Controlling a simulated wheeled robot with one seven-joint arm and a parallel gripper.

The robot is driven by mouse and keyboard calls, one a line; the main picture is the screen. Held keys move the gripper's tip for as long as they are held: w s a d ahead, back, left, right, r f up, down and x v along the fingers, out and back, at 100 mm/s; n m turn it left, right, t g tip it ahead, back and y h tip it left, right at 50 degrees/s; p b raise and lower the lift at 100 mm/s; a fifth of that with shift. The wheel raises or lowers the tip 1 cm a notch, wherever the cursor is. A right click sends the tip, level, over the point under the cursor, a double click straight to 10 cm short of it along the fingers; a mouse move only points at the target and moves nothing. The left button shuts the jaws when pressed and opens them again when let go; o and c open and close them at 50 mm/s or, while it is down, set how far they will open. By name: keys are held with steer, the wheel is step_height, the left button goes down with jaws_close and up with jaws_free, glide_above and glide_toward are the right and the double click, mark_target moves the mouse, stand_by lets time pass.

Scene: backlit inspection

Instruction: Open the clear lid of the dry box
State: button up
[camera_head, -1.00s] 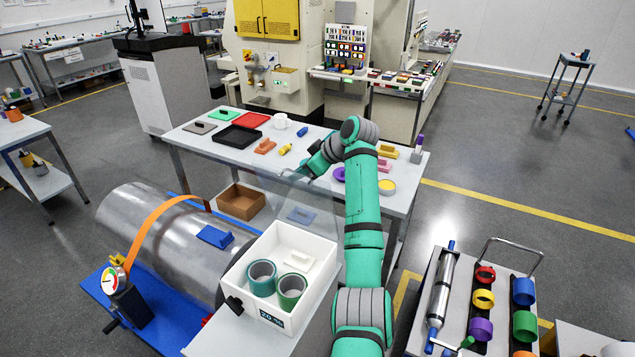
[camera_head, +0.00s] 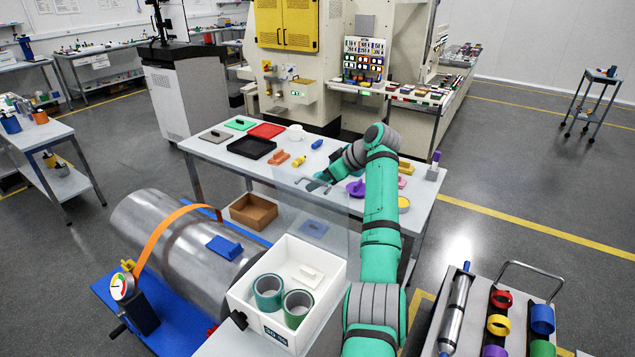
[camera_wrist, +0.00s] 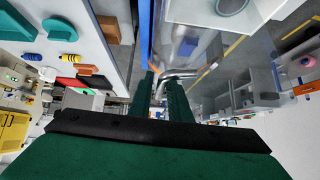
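The dry box (camera_head: 262,323) is a white open-topped bin at the lower middle of the head view, with two green rolls (camera_head: 284,300) and a small white block inside. Its clear lid (camera_head: 335,222) stands raised at the box's far side, and the table shows through it. A metal handle (camera_head: 318,187) is near its upper edge. My gripper (camera_head: 318,183) is at this handle. In the wrist view, the fingers of my gripper (camera_wrist: 160,90) are on both sides of the metal handle (camera_wrist: 176,75), close around it. The fingertips are small and partly hidden in the head view.
Behind the lid is a table (camera_head: 215,148) with trays, a mug and small coloured parts. A steel cylinder (camera_head: 180,240) with an orange strap lies left of the box. A cart (camera_head: 470,335) with coloured rings stands at right. A brown bin (camera_head: 253,211) sits on the lower shelf.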

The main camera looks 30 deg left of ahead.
steer(key=shift+w, duration=0.15)
steer(key=shift+s+a+r, duration=0.1)
steer(key=shift+s+r, duration=0.15)
steer(key=v, duration=1)
steer(key=shift+w+d, duration=0.3)
steer(key=shift+d, duration=0.15)
steer(key=shift+w, duration=0.15)
